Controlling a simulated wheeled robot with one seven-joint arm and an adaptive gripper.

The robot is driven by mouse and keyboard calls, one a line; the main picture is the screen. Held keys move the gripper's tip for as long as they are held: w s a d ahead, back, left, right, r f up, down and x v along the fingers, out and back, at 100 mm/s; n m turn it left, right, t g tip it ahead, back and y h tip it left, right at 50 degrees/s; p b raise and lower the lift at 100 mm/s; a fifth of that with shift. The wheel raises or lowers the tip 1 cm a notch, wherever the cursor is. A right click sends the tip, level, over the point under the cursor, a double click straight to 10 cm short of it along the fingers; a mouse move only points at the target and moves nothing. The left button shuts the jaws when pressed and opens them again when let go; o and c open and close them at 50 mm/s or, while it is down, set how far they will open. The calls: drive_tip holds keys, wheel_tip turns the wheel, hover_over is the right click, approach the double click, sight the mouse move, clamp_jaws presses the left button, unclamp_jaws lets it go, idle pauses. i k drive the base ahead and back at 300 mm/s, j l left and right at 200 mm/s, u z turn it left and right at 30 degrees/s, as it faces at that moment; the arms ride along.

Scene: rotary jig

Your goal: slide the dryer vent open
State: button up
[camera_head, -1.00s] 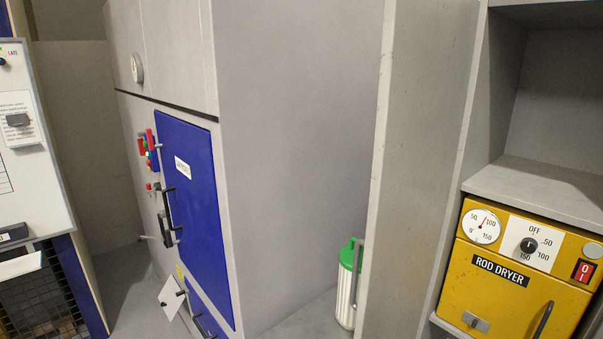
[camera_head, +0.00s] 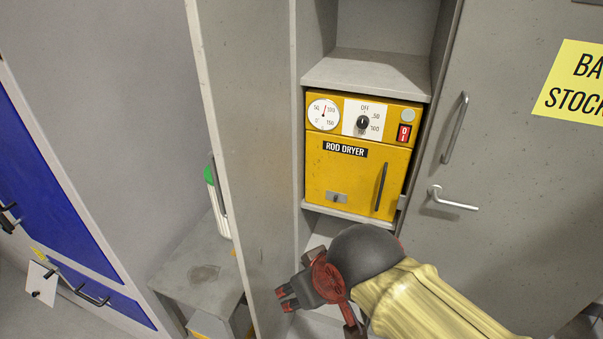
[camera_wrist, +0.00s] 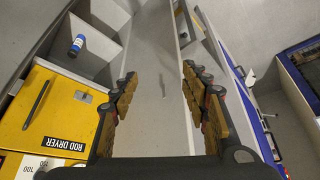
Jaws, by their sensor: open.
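The yellow rod dryer (camera_head: 345,165) sits in a grey cabinet bay in the head view, its door shut. The dryer vent, a small grey plate with a knob (camera_head: 336,198), is low on the door's left side. In the wrist view the dryer (camera_wrist: 45,105) is at the left, turned around, with the vent plate (camera_wrist: 83,96) near the door's edge. My gripper (camera_head: 284,299) is in front of and below the dryer, to its left, apart from it. In the wrist view my gripper (camera_wrist: 160,95) is open, with nothing between its fingers.
An open grey cabinet door (camera_head: 245,150) stands left of the dryer, close to my gripper. A grey locker door with handles (camera_head: 510,150) is at the right. A green-topped white canister (camera_head: 214,200) stands behind the open door. A blue bottle (camera_wrist: 76,44) shows on a shelf.

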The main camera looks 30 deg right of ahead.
sight(334, 197)
drive_tip(key=l+z, duration=0.35)
drive_tip(key=z, duration=0.15)
drive_tip(key=l+z, duration=0.5)
drive_tip(key=j, duration=0.15)
